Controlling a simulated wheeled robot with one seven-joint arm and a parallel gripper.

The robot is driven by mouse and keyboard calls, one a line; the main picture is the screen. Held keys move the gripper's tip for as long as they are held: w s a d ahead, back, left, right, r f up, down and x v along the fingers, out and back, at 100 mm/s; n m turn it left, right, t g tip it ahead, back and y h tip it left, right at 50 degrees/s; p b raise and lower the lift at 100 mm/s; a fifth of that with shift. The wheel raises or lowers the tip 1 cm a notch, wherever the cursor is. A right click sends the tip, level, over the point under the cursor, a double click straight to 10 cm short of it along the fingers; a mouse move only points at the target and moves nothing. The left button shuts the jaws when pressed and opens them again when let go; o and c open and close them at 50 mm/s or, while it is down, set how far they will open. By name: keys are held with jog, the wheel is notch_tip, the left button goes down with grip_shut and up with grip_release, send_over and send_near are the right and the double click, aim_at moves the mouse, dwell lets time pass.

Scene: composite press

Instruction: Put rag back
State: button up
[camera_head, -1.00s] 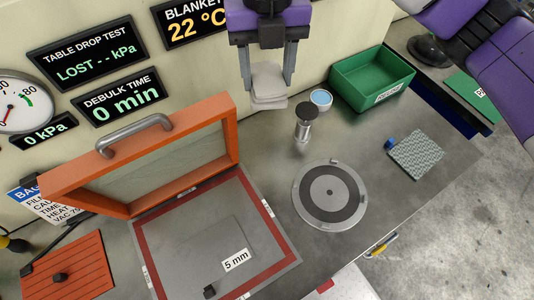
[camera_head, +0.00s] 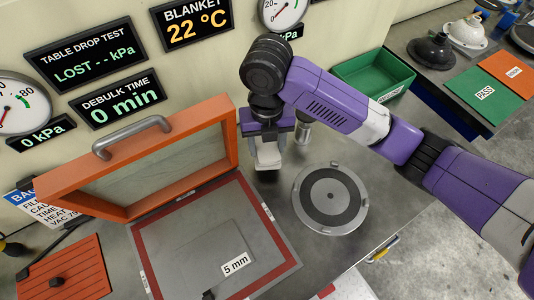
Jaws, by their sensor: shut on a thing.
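My gripper (camera_head: 268,160) is shut on a pale folded rag (camera_head: 268,154), which hangs between its fingers. The gripper is low over the metal bench, between the open orange-framed lid (camera_head: 152,170) and the round plate. I cannot tell whether the rag touches the bench. My purple arm crosses the view from the right and hides part of the bench.
A round grey plate with a dark ring (camera_head: 330,199) lies just right and in front of the gripper. A green bin (camera_head: 374,70) stands at the back right. A metal cylinder (camera_head: 304,122) is partly hidden by my arm. A red-bordered platen (camera_head: 212,240) lies at left.

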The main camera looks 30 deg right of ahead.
aim_at(267, 155)
jog(key=shift+f, duration=2.25)
jog(key=shift+f, duration=0.15)
jog(key=o, duration=1.5)
jog(key=shift+c, duration=0.2)
notch_tip(267, 155, up, 12)
jog(key=shift+r, duration=0.15)
jog(key=shift+s, duration=0.15)
